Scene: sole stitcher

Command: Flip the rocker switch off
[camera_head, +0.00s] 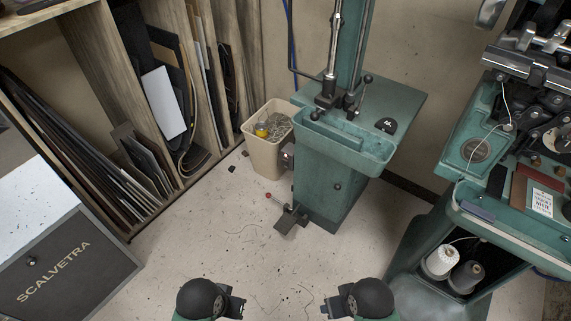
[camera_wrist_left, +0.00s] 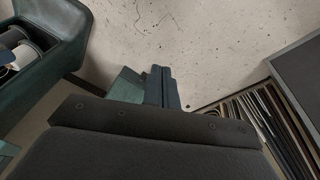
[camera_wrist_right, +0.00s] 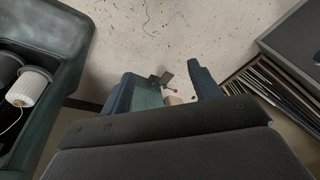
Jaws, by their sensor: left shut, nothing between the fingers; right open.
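The green machine (camera_head: 335,180) stands on a pedestal in the middle of the head view. A small dark box (camera_head: 287,156) is on the pedestal's left side, beside the bin; it may carry the rocker switch, but its face is too small to read. My left gripper (camera_head: 241,306) is low in the head view, well short of the machine. Its fingers are together and empty in the left wrist view (camera_wrist_left: 162,88). My right gripper (camera_head: 325,308) is level with it, also far from the machine. Its fingers are apart and empty in the right wrist view (camera_wrist_right: 163,88).
A beige bin (camera_head: 265,152) stands against the pedestal's left. A green stitcher (camera_head: 440,225) with thread spools is at right, a dark cabinet (camera_head: 70,265) at left. Floor between is open.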

